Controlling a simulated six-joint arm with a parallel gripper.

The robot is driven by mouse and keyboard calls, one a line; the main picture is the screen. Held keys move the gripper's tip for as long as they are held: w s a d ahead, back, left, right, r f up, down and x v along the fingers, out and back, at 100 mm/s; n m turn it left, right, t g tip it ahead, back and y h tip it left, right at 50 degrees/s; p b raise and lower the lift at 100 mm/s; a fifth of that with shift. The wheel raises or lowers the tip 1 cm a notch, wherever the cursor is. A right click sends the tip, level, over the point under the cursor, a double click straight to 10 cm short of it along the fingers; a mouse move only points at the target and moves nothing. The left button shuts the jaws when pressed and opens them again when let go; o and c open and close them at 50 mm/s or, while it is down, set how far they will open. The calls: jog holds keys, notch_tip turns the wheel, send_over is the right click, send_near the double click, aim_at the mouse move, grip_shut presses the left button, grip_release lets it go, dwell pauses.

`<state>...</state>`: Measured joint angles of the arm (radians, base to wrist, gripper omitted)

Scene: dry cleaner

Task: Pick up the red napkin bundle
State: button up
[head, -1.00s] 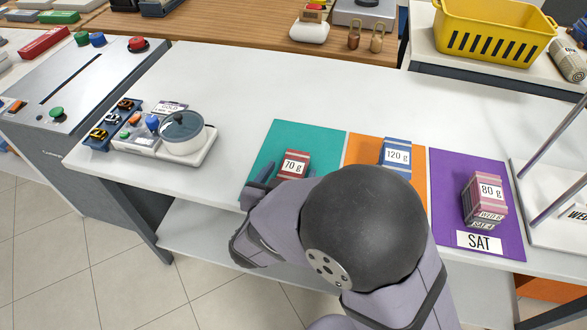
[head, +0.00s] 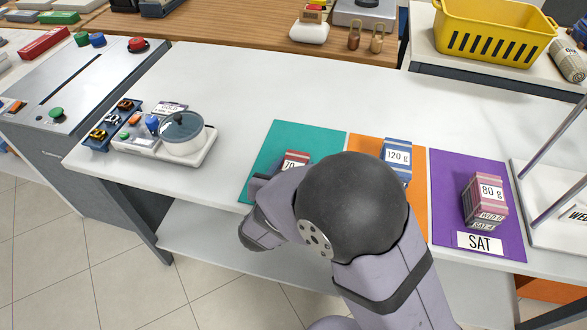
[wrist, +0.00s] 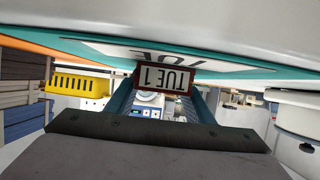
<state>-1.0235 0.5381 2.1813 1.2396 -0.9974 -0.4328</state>
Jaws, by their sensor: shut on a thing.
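The red napkin bundle (head: 296,157) is at the teal mat (head: 268,145), its "70" label partly covered by my arm in the head view. In the wrist view the bundle (wrist: 165,78) shows a dark red edge and a white "TUE 1" label, upside down. My gripper (wrist: 163,92) is shut on it, with one finger on each side. In the head view my wrist and arm hide most of the gripper. I cannot tell whether the bundle touches the mat.
A blue bundle marked 120 g (head: 397,157) stands on the orange mat (head: 366,148) to the right. A pink stack marked 80 g (head: 484,197) stands on the purple mat (head: 450,170).

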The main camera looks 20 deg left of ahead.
jog(key=shift+r, duration=0.15)
notch_tip(320, 180, up, 10)
jog(key=shift+f+p, duration=0.1)
jog(key=shift+p, duration=0.9)
